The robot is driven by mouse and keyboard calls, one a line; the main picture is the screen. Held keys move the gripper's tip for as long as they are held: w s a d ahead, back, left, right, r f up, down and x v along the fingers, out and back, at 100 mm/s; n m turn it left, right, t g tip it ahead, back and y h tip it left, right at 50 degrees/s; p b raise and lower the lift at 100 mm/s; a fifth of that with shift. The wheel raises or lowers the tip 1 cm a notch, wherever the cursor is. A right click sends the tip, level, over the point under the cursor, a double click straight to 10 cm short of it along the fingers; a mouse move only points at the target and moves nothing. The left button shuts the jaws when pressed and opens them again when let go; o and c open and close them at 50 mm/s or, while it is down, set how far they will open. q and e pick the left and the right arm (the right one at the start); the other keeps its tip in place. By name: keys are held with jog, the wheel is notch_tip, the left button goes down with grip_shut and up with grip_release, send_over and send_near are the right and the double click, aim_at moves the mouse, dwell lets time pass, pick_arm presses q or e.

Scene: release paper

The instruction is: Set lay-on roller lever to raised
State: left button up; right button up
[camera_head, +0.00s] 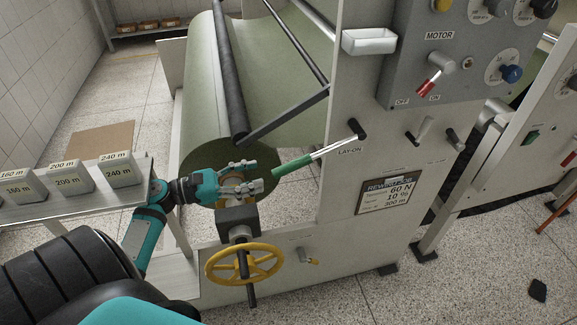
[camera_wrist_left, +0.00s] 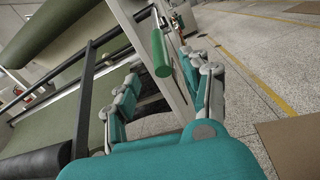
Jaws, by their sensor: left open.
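The lay-on roller lever has a green grip (camera_head: 293,166) on a pale rod, which runs up right to a black pivot above the "LAY-ON" label on the machine's side panel. The lever slants down to the left from the pivot. My left gripper (camera_head: 257,176) is open just left of the grip's free end, fingers pointing towards it. In the left wrist view the green grip (camera_wrist_left: 160,54) shows between and beyond the open fingertips; contact cannot be told. The dark lay-on roller (camera_head: 229,70) lies along the green paper roll (camera_head: 200,100). My right gripper is out of view.
A yellow handwheel (camera_head: 245,264) stands below my left gripper. A shelf with grey labelled blocks (camera_head: 120,170) is at left. A control panel with a red-handled motor switch (camera_head: 429,83) is above right.

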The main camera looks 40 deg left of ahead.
aim_at(289, 167)
pick_arm(q)
jog(key=p+x, duration=0.1)
jog(key=x, duration=0.8)
jog(key=shift+w+d, duration=0.25)
jog(key=shift+w, duration=0.05)
jog(key=shift+c, duration=0.2)
grip_shut()
